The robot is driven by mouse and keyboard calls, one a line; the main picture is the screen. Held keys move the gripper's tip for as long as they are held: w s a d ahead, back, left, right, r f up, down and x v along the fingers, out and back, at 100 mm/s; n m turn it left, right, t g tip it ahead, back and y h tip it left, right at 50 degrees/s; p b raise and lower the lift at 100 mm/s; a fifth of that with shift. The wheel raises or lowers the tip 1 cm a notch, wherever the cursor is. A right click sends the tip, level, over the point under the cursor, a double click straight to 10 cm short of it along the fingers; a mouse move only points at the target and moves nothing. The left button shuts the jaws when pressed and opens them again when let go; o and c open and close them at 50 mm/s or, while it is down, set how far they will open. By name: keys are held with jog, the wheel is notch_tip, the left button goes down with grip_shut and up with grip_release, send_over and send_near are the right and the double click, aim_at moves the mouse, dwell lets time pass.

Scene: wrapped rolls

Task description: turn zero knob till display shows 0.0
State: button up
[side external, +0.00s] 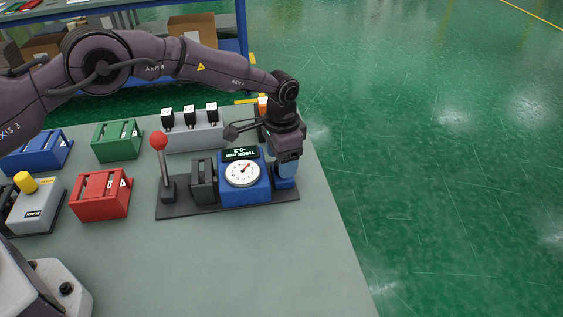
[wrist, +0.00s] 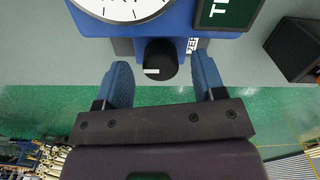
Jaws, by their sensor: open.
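The blue thickness gauge (side external: 243,192) stands on a dark base plate, with a round white dial (side external: 242,173) and a dark display (side external: 240,154). The display's small text is upside down and appears to read -0.2, though I cannot be sure. In the wrist view the black zero knob (wrist: 160,60) sticks out of the gauge's side beside a partly hidden white label (wrist: 192,46). My gripper (wrist: 160,68) is open, with one blue finger on each side of the knob and visible gaps between. In the side view my gripper (side external: 286,177) hides the knob.
A lever with a red ball (side external: 159,141) and a black block (side external: 203,181) share the base plate (side external: 185,211). Red (side external: 102,195), green (side external: 117,141) and blue (side external: 38,152) blocks stand to the left. The table's front area (side external: 220,265) is clear.

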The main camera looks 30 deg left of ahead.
jog(key=shift+f, duration=0.9)
jog(key=shift+c, duration=0.4)
jog(key=c, duration=0.8)
jog(key=m, duration=0.5)
jog(key=shift+m, duration=0.4)
jog(key=shift+c, duration=0.2)
jog(key=o, duration=0.9)
jog(key=shift+r, duration=0.1)
notch_tip(320, 180, up, 13)
jog(key=shift+f, duration=0.1)
